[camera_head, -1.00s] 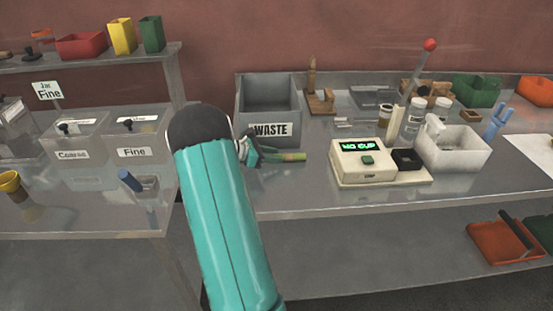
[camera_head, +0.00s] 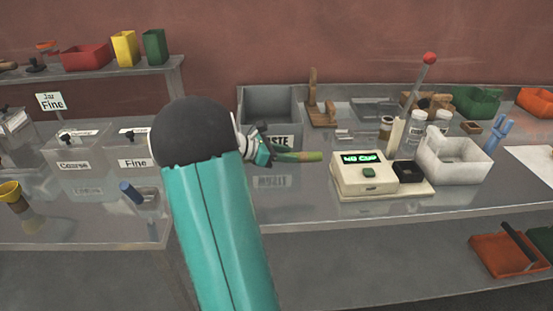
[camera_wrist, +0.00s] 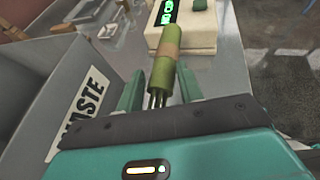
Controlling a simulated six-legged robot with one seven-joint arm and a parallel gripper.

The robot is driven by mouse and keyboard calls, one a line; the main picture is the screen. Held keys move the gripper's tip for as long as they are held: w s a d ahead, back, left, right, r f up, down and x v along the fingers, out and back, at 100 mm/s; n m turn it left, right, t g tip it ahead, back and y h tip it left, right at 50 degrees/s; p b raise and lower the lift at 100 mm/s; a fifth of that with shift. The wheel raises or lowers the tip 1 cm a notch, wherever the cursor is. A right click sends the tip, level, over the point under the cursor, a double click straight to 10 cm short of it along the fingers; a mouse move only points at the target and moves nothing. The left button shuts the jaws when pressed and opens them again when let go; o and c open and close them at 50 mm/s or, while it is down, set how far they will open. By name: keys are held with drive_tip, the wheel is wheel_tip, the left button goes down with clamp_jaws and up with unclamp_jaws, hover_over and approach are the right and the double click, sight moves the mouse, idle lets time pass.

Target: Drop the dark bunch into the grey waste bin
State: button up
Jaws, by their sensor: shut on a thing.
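My gripper (camera_head: 270,152) is shut on the bunch (camera_head: 298,156), a green roll with a tan band. In the wrist view the bunch (camera_wrist: 163,78) sticks out ahead between my fingers (camera_wrist: 160,92), with thin dark stalks at its near end. The grey waste bin (camera_head: 247,112) stands open at the back of the bench, its WASTE label partly hidden by my wrist. My gripper and the bunch are in front of the bin, toward its right side. In the wrist view the bin (camera_wrist: 50,82) is to the left of the bunch, and the bunch is outside it.
A cream device (camera_head: 364,178) with a green display stands right of the bunch. A wooden stand (camera_head: 320,112) is just right of the bin. Clear containers (camera_head: 85,158) stand at left.

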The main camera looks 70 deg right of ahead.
drive_tip(key=s+a+r, duration=0.3)
drive_tip(key=s+a, duration=0.1)
drive_tip(key=s, duration=0.1)
drive_tip(key=shift+s+a, duration=0.15)
drive_tip(key=shift+s, duration=0.25)
